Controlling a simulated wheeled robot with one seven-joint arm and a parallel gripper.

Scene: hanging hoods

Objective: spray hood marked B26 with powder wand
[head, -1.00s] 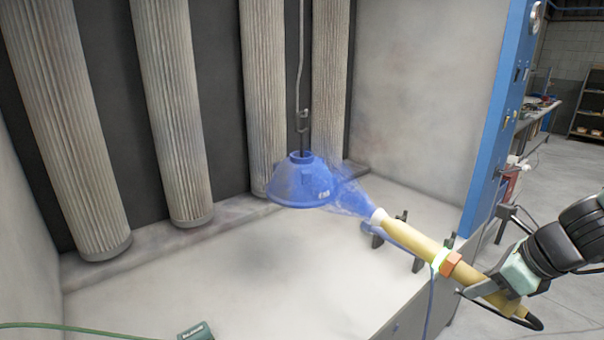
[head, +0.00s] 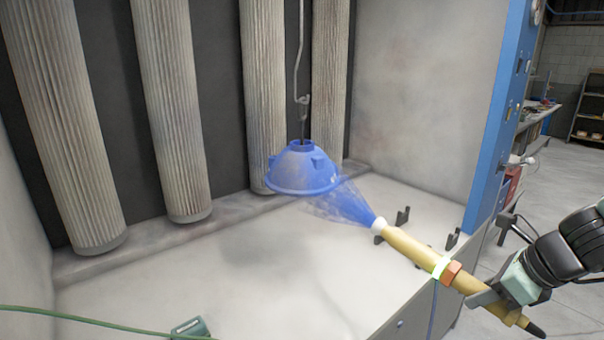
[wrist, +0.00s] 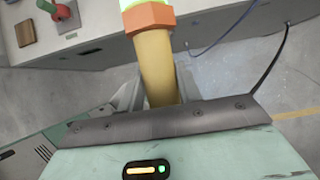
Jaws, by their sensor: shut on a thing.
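A blue dome-shaped hood (head: 303,172) hangs from a hook on a rod in the booth, its open rim facing down and slightly tilted. No marking is readable on it now. My gripper (head: 492,297) is shut on the yellow powder wand (head: 418,251), which points up and left at the hood. A blue powder cloud (head: 348,205) spreads from the wand's white nozzle to the hood's lower right rim. The nozzle is apart from the hood. In the wrist view the wand (wrist: 158,65) stands between the fingers, with its orange collar beyond them.
Tall pleated filter columns (head: 170,110) line the back wall. Dark bracket hooks (head: 402,217) stand on the booth's right edge beneath the wand. A blue post (head: 496,120) rises at right. A green hose (head: 90,322) and green box (head: 190,328) are at front left.

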